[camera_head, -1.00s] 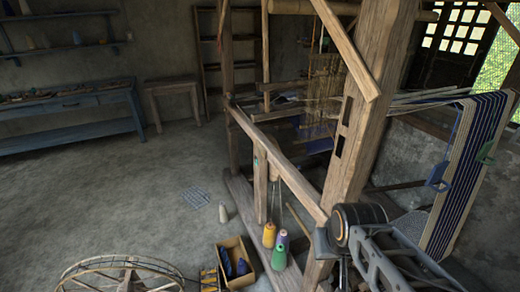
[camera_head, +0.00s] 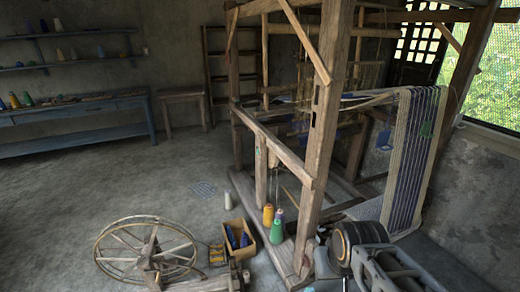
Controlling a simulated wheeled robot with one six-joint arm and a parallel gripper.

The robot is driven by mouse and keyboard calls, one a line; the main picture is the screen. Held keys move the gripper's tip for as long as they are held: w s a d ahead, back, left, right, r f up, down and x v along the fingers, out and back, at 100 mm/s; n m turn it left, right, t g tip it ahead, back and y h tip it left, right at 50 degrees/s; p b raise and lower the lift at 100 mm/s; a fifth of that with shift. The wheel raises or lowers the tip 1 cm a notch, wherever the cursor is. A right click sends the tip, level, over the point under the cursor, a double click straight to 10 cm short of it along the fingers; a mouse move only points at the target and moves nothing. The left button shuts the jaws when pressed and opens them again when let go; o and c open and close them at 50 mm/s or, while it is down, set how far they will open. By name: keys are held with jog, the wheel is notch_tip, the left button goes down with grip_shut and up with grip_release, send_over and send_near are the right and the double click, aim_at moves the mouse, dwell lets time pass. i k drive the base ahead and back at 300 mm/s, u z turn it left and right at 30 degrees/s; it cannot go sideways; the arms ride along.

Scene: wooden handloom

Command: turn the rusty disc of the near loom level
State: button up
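The wooden handloom (camera_head: 325,130) stands right of the middle, with thick posts and long side beams. Striped dark blue and pale cloth (camera_head: 415,155) hangs over its right end. I cannot make out a rusty disc on the loom. Parts of my arm, a dark cylinder and grey links, fill the lower right in front of the loom. They cover some of its near foot. My gripper's fingers do not show.
A spinning wheel (camera_head: 150,243) lies low at the front left. A cardboard box (camera_head: 257,262) with blue spools stands beside it. Yellow (camera_head: 268,215) and green (camera_head: 277,233) thread cones stand by the loom's base. A blue bench (camera_head: 80,106) lines the back left; open floor lies between.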

aim_at(306, 262)
jog(key=k, duration=0.55)
jog(key=u, duration=1)
jog(key=i, duration=1.9)
jog(key=z, duration=0.4)
